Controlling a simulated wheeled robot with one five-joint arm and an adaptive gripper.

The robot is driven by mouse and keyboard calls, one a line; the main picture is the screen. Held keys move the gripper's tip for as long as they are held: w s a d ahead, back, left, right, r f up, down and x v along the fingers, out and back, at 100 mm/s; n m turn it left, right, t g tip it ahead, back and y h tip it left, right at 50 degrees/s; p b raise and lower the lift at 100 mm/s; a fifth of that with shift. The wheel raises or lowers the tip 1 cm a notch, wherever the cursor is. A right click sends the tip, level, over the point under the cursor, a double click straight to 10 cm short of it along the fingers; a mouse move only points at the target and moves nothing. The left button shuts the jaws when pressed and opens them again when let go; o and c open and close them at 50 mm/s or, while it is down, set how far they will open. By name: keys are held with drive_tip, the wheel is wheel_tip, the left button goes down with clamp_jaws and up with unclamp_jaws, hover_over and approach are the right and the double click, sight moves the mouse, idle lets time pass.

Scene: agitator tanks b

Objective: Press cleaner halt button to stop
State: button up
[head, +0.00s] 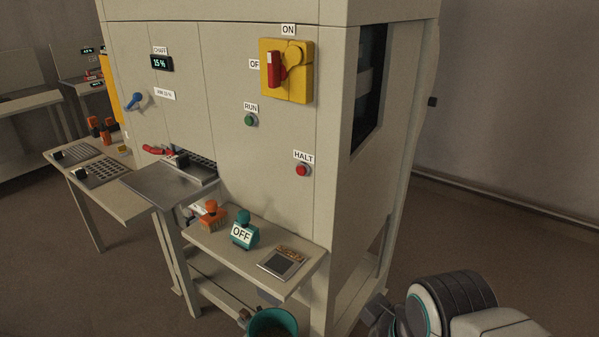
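The halt button (302,170) is a small round red button on the right part of the beige cleaner's front panel (228,60). A white HALT label sits just above it. A green button (250,120) under a RUN label is up and to the left of it. My arm comes in at the bottom right, and the dark end that seems to be my gripper (376,316) is low beside the cleaner's right side. It is well below and to the right of the halt button, apart from it. Its fingers cannot be made out clearly.
A yellow switch plate (286,71) with a red handle is above the buttons. A shelf (296,250) below holds a teal OFF-tagged piece (244,230), an orange-topped piece (212,214) and a small tray. A teal bucket (273,323) stands below. Floor at right is clear.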

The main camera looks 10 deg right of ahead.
clamp_jaws()
idle(1.2)
